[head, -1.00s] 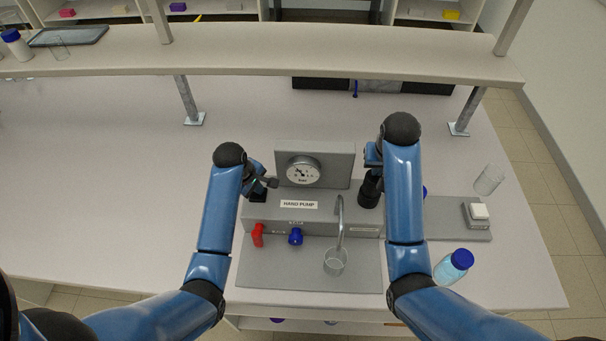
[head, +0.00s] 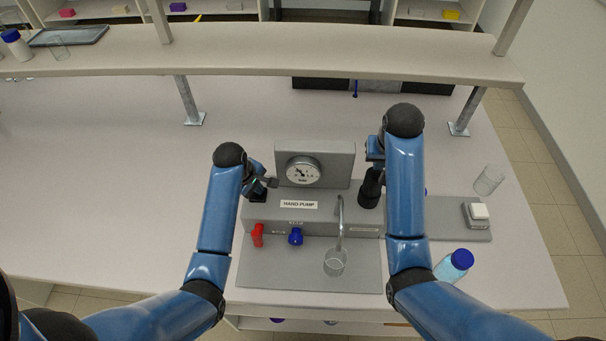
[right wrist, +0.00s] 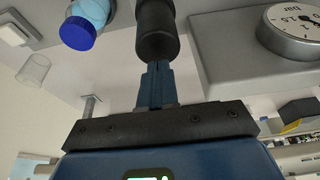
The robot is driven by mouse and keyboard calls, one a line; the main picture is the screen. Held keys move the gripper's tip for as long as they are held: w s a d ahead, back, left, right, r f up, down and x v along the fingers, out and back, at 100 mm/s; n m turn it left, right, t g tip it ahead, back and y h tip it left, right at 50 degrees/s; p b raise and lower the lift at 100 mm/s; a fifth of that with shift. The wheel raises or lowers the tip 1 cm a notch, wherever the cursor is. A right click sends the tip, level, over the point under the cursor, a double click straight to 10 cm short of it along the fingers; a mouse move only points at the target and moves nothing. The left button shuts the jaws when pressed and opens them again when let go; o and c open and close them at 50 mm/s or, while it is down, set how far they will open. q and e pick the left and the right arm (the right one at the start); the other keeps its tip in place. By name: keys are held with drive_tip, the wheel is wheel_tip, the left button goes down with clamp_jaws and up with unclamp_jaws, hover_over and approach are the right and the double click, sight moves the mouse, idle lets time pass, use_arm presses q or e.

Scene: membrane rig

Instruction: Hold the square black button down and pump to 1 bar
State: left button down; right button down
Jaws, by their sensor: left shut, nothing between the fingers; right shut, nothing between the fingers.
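The grey hand pump housing (head: 262,212) stands on the bench with a round white gauge (head: 303,171) on its back panel. The gauge's reading is too small to tell; its dial also shows in the right wrist view (right wrist: 298,25). The black button (head: 258,196) is at the housing's left end, partly covered by my left gripper (head: 264,186), which is shut and empty right at it. The black pump handle (head: 371,188) stands at the right. My right gripper (right wrist: 157,72) is shut and empty, its fingertips at the end of the handle (right wrist: 156,32); contact is unclear.
A red valve (head: 257,235) and a blue valve (head: 295,237) sit on the front. A spout (head: 340,222) hangs over a glass beaker (head: 335,262). A shelf (head: 270,52) spans the back.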

sight(376, 173)
use_arm(q)
drive_tip(key=shift+s+f, duration=0.15)
drive_tip(key=shift+f, duration=0.1)
use_arm(e)
drive_tip(key=shift+f, duration=0.2)
drive_tip(key=shift+f, duration=2.7)
drive_tip(key=shift+r, duration=2.85)
drive_tip(key=shift+f, duration=0.15)
drive_tip(key=shift+f, duration=1.85)
drive_tip(key=shift+r, duration=2)
